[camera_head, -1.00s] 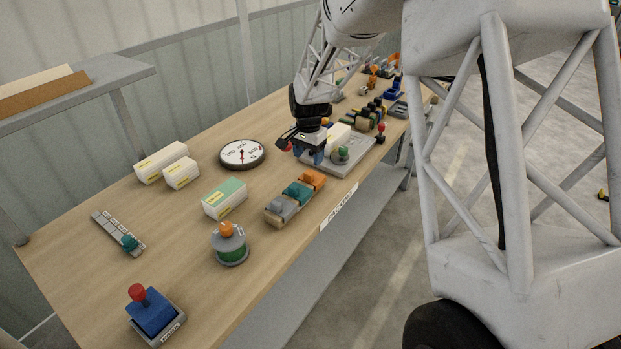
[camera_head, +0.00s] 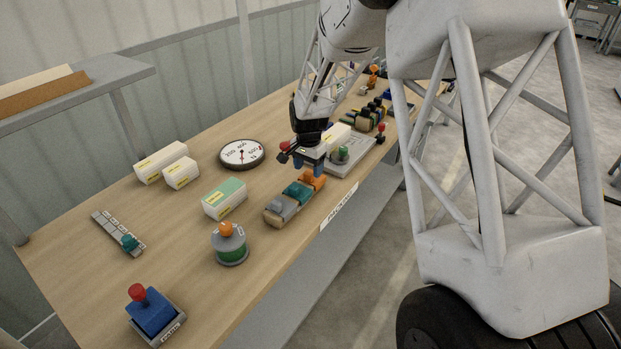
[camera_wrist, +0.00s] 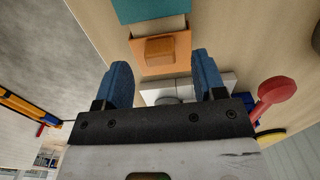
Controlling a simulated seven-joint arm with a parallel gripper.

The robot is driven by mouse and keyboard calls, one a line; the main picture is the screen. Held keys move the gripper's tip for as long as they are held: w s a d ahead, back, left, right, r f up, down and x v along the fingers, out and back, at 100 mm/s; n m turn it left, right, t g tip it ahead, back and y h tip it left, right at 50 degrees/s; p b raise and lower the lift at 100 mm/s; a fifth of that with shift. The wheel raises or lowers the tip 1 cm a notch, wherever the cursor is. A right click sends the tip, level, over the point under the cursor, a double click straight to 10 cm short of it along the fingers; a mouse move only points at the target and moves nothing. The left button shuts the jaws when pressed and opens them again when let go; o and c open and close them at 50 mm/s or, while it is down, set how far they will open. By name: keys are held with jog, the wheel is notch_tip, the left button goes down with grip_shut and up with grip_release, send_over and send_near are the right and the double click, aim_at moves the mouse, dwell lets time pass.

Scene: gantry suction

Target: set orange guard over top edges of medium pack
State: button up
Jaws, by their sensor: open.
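The orange guard (camera_head: 315,182) is at the far end of a wooden rack (camera_head: 273,218), behind a teal and a grey guard. In the wrist view the orange guard (camera_wrist: 160,50) has a raised block on top. My gripper (camera_head: 308,170) is open and empty, just above and beside the orange guard. Its blue fingers (camera_wrist: 163,82) are apart, and the guard appears beyond the gap between them. White packs of differing length stand on the table: a long one (camera_head: 161,162), a short one (camera_head: 182,174), one with a green top (camera_head: 225,198) and one on a grey plate (camera_head: 339,133). I cannot tell which is medium.
A round dial (camera_head: 242,154) lies left of my gripper. The grey plate (camera_head: 358,160) with a green knob is close behind it. A spool with an orange knob (camera_head: 229,244) and a blue block with a red knob (camera_head: 151,309) stand nearer.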

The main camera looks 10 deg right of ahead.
jog(key=shift+f, duration=1.45)
jog(key=c, duration=1)
jog(key=shift+r, duration=0.1)
jog(key=shift+r, duration=0.9)
jog(key=shift+s+r, duration=0.25)
jog(key=shift+r, duration=0.55)
jog(key=s+r, duration=0.1)
jog(key=s, duration=1.4)
jog(key=shift+s+d+r, duration=0.2)
jog(key=shift+d, duration=0.15)
